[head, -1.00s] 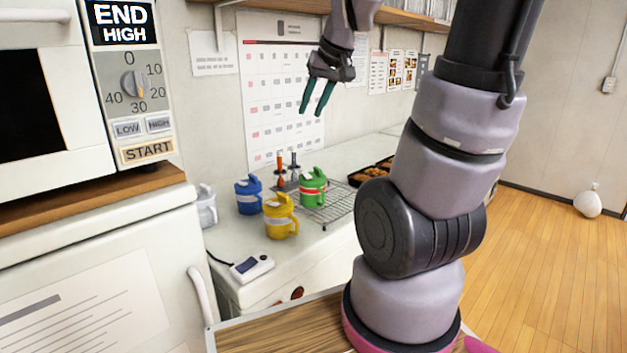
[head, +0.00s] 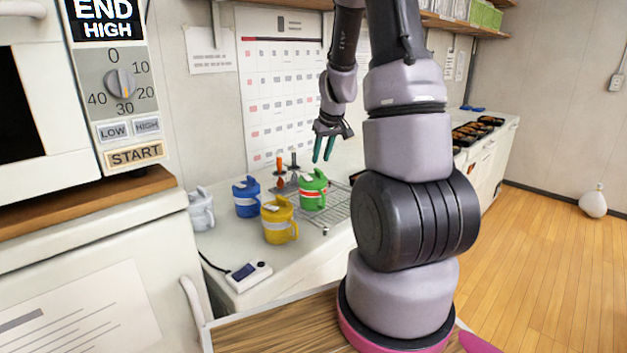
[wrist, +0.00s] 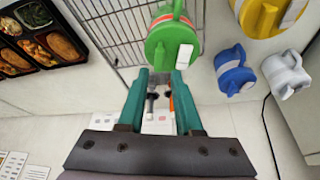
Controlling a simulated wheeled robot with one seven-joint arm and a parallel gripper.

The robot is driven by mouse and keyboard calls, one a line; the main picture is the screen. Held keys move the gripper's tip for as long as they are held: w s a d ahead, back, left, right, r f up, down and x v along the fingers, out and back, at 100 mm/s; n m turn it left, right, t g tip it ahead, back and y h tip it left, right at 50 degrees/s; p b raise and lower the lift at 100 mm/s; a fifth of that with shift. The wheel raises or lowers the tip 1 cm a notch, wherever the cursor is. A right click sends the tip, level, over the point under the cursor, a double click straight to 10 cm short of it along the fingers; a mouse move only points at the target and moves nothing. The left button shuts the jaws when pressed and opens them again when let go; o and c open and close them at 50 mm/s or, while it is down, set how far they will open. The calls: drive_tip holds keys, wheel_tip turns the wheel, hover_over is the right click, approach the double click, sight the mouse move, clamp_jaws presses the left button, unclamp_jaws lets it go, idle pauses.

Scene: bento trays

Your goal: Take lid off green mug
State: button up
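The green mug (head: 313,190) stands upright on a wire rack on the counter, with its green lid (wrist: 171,45) on top. A white patch shows on the lid. My gripper (head: 324,150) is above and slightly right of the mug in the head view, pointing down, with nothing between its fingers. In the wrist view my gripper (wrist: 162,76) has its two teal fingers apart, with the tips close to the lid's near edge in the picture. I cannot tell whether they touch the lid. The mug's body is mostly hidden beneath the lid there.
A yellow mug (head: 279,222), a blue mug (head: 247,198) and a white mug (head: 200,210) stand left of the green one. The wire rack (head: 337,207) lies under it. Two upright tools (head: 280,172) stand behind. Bento trays (wrist: 45,42) lie beyond the rack.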

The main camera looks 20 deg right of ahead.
sight(318, 170)
drive_tip(key=x, duration=0.5)
drive_tip(key=shift+s+d, duration=0.1)
drive_tip(key=shift+d, duration=0.05)
clamp_jaws()
